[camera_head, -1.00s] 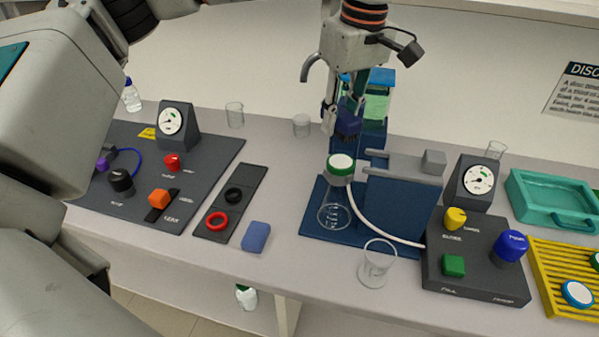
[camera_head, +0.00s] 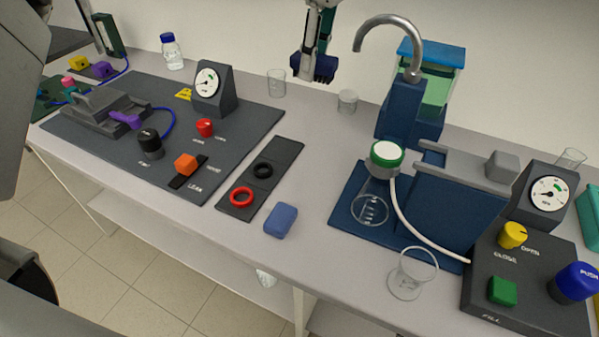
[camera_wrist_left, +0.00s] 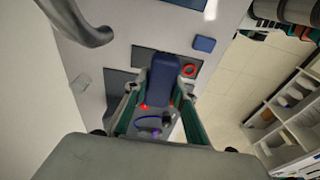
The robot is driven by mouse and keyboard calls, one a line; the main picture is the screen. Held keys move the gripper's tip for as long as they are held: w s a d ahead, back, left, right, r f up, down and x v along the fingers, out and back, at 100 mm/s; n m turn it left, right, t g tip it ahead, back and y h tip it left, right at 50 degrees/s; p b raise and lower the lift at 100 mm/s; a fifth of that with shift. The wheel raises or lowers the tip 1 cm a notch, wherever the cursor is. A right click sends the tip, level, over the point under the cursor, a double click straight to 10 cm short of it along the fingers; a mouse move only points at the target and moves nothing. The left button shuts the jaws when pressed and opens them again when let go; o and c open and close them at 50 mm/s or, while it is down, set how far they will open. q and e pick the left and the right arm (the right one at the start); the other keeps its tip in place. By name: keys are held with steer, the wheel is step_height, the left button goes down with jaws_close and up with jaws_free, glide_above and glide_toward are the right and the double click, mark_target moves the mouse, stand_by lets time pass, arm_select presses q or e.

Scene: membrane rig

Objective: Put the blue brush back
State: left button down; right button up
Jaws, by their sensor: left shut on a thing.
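My left gripper (camera_head: 313,52) hangs at the top middle of the head view, above the back of the bench. It is shut on the dark blue brush (camera_head: 325,68). In the left wrist view the brush (camera_wrist_left: 163,72) shows as a dark blue block between the fingers (camera_wrist_left: 155,98), pointing away from the palm. The brush is held in the air, clear of the bench. Its gripped part is mostly hidden. My right gripper is not in view.
A tall blue stand with a curved grey spout (camera_head: 388,30) and green tank (camera_head: 440,80) is right of the gripper. Glass beakers (camera_head: 276,83) stand below it. A blue block (camera_head: 281,220) lies in front. At far left are yellow (camera_head: 80,62) and purple pieces.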

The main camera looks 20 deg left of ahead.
mark_target(307, 177)
arm_select(q)
step_height(307, 177, down, 27)
steer(key=shift+f, duration=0.1)
stand_by(0.4)
steer(key=shift+f, duration=0.15)
steer(key=c, duration=1.7)
jaws_free()
steer(key=r, duration=0.4)
steer(key=d+r, duration=0.1)
steer(key=r, duration=0.3)
steer(key=r+b, duration=0.1)
steer(key=r, duration=0.3)
steer(key=shift+s+d+r, duration=0.1)
steer(key=shift+s+d, duration=0.1)
steer(key=shift+d, duration=0.2)
